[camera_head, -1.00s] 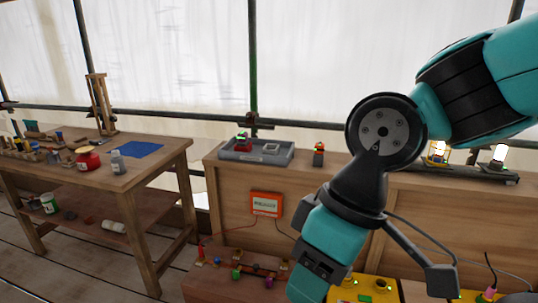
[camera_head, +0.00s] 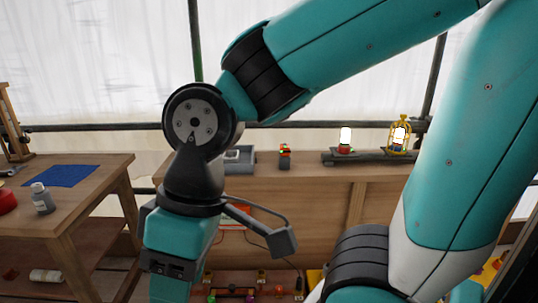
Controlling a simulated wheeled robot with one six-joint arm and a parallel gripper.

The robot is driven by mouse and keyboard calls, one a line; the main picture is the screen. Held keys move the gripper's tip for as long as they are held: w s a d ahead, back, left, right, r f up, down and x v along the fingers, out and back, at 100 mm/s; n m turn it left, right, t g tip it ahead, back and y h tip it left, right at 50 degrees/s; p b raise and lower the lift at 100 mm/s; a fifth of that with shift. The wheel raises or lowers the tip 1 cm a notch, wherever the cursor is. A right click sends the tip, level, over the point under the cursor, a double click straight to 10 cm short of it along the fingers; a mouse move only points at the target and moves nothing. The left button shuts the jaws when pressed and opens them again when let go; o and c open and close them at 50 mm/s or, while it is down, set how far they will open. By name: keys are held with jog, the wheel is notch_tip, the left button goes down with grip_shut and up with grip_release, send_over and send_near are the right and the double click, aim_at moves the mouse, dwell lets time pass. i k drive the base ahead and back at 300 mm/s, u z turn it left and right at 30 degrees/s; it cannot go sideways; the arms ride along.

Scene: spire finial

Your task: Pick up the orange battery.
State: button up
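I cannot make out for certain which thing is the orange battery. A small dark block with an orange-red top and a green light (camera_head: 285,152) stands on the back bench, right of the grey tray (camera_head: 238,160). My arm hangs down left of centre and hides part of the tray and the bench front. My gripper is not in view; the wrist runs out of the bottom edge.
A glowing lamp (camera_head: 346,140) and a lamp in a yellow cage (camera_head: 399,137) stand farther right on the bench. A wooden table (camera_head: 100,175) at left holds a blue sheet (camera_head: 68,176) and a grey bottle (camera_head: 42,198). Small coloured parts lie low at bottom centre.

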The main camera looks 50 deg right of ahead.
aim_at(284, 156)
jog(key=z, duration=0.3)
jog(key=i, duration=0.65)
jog(key=z, duration=1)
jog(key=i, duration=0.35)
jog(key=z, duration=0.35)
